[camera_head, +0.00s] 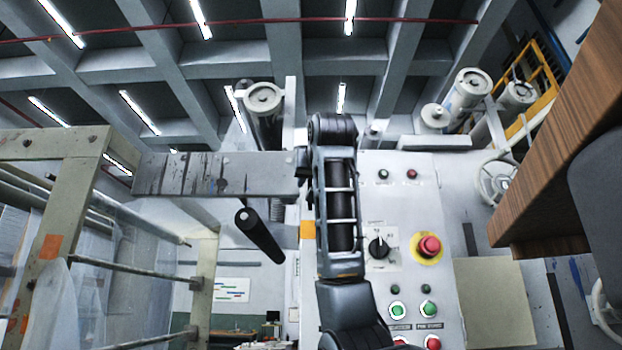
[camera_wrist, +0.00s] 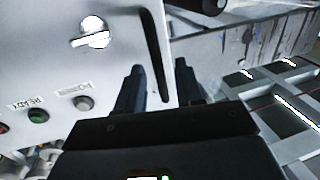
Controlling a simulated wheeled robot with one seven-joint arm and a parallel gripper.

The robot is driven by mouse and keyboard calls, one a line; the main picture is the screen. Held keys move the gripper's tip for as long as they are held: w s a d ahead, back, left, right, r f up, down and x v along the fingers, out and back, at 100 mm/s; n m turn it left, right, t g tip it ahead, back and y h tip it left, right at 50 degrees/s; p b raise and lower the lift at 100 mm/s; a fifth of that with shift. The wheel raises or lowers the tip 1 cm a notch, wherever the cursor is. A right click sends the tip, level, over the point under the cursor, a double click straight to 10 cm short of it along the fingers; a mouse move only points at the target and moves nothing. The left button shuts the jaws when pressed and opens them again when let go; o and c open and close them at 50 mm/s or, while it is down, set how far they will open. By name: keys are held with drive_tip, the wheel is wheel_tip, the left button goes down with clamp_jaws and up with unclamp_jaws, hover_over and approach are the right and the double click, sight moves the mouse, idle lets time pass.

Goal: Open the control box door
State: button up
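The control box (camera_head: 400,215) is a pale upright cabinet with buttons, right of my arm in the head view. In the wrist view, its pale front panel (camera_wrist: 55,65) fills the left side and looks shut. A long dark handle or slot (camera_wrist: 154,50) runs along the panel's right edge. My gripper (camera_wrist: 160,78) is open, its two dark fingers apart, one on each side of the panel edge near the handle's lower end. Whether a finger touches the handle I cannot tell. In the head view my arm hides the box's left edge and handle, and the fingers cannot be made out.
A silver selector knob (camera_wrist: 92,35) and a green button (camera_wrist: 38,116) are on the panel. A red emergency button (camera_head: 429,246) is on the box front. A wooden panel (camera_head: 555,130) hangs at the right. A metal beam (camera_head: 215,174) and black roller (camera_head: 260,237) are left of my arm.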

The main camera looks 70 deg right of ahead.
drive_tip(key=shift+c, duration=0.4)
clamp_jaws()
idle(0.9)
